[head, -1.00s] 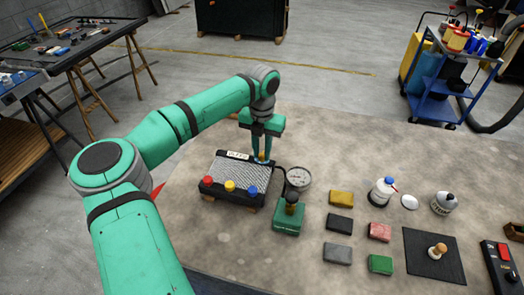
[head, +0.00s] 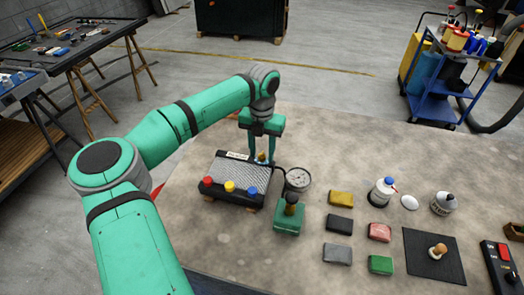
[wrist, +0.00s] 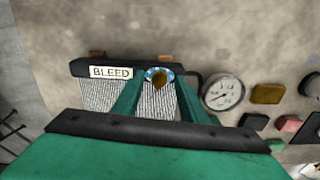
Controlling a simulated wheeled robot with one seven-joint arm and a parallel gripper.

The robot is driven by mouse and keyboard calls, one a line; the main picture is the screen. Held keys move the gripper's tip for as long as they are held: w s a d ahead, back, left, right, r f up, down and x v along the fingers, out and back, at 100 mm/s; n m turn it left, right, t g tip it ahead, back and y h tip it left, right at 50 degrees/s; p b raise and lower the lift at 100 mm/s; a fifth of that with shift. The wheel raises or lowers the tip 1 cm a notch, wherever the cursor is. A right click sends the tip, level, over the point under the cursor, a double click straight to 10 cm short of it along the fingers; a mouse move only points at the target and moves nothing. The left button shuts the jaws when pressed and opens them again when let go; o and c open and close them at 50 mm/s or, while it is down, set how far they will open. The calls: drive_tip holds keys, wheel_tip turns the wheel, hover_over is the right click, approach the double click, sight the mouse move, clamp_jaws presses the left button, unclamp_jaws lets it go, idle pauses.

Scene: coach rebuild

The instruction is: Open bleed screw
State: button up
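The bleed screw (head: 262,157) is a small brass-coloured knob at the back edge of a ribbed grey unit (head: 240,174). In the wrist view the screw (wrist: 159,79) sits in a blue-and-white ring, right of a white plate (wrist: 110,72) lettered BLEED. My gripper (head: 261,160) points down over the screw, with its green fingers spread. In the wrist view my gripper (wrist: 159,88) has one finger on each side of the screw, with gaps between. The exact fingertip height is hard to tell.
Red, yellow and blue caps line the unit's front. A pressure gauge (head: 298,180) and a green hand pump (head: 289,217) stand close on its right. Several coloured blocks, bottles and a black mat (head: 420,262) lie further right. The bench behind the unit is clear.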

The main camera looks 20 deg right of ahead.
sight(262, 154)
wheel_tip(262, 154, up, 11)
idle(0.4)
drive_tip(key=shift+f, duration=0.15)
